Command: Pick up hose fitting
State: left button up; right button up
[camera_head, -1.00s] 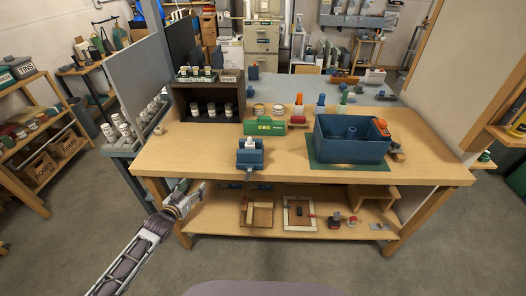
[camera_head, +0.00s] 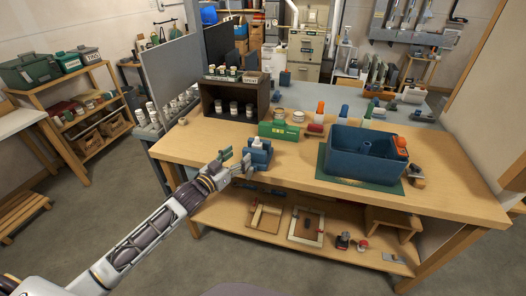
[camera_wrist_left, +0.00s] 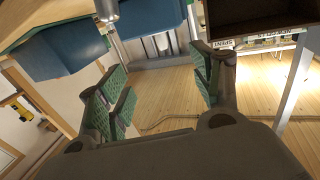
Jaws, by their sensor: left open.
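I cannot single out the hose fitting for sure. A small pale piece (camera_head: 257,142) shows at the top of the blue vise (camera_head: 261,156) near the front edge of the workbench, but it is too small to identify. My left gripper (camera_head: 236,160) is open beside the vise, at its left. In the left wrist view my open fingers (camera_wrist_left: 163,92) have nothing visible between them. The blue vise (camera_wrist_left: 60,45) fills the upper left there, with a metal rod (camera_wrist_left: 107,10) beside it. My right gripper is out of view.
A green box (camera_head: 278,130) lies behind the vise, and a dark shelf box (camera_head: 232,112) with jars stands behind left. A large blue bin (camera_head: 345,165) stands on a green mat to the right. A lower shelf (camera_head: 270,225) holds frames.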

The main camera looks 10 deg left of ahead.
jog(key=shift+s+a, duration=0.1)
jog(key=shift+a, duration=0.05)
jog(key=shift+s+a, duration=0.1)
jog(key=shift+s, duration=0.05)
